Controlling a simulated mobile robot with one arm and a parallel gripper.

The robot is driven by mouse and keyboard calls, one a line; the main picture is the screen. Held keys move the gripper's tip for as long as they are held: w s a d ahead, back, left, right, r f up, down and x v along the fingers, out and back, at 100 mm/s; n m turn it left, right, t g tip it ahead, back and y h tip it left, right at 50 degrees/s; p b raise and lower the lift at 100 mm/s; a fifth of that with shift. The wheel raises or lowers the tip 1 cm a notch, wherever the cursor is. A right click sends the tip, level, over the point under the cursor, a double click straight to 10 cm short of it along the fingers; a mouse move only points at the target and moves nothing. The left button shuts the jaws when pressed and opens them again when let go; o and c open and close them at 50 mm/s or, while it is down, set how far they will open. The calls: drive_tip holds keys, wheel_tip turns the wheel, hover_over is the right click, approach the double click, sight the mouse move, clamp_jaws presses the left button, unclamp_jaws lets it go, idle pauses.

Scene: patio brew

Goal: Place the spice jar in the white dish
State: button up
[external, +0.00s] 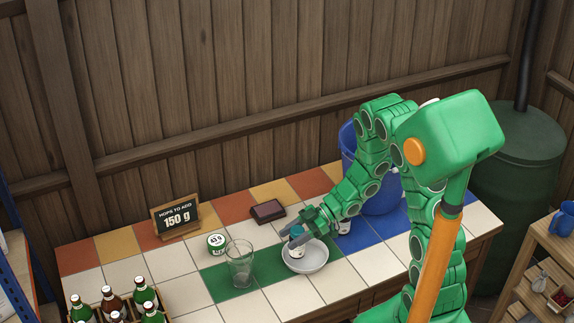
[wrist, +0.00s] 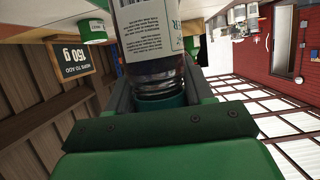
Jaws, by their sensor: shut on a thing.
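The spice jar (external: 296,250) has a pale label and a teal lid, and it is held at my gripper (external: 297,238). In the wrist view the jar (wrist: 150,35) is between the fingers, with its printed label and teal lid (wrist: 160,101) in sight. The fingers of my gripper (wrist: 160,92) are shut on the jar near its lid. The white dish (external: 313,264) stands on the tiled table. The jar is at the dish's left side, over or inside it. I cannot tell whether its base touches the dish; that part is hidden.
A clear glass (external: 239,265) stands left of the dish. A small green-and-white scale or tin (external: 216,242), a brown block (external: 268,210) and a "150 g" sign (external: 176,218) are behind. A blue bucket (external: 384,197) is at the back right. A bottle crate (external: 115,306) stands front left.

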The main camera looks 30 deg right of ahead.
sight(301, 228)
drive_tip(key=shift+f, duration=1.55)
drive_tip(key=shift+f, duration=0.1)
drive_tip(key=o, duration=1.1)
drive_tip(key=shift+v, duration=0.8)
drive_tip(key=shift+d+r, duration=0.7)
drive_tip(key=shift+r, duration=3.2)
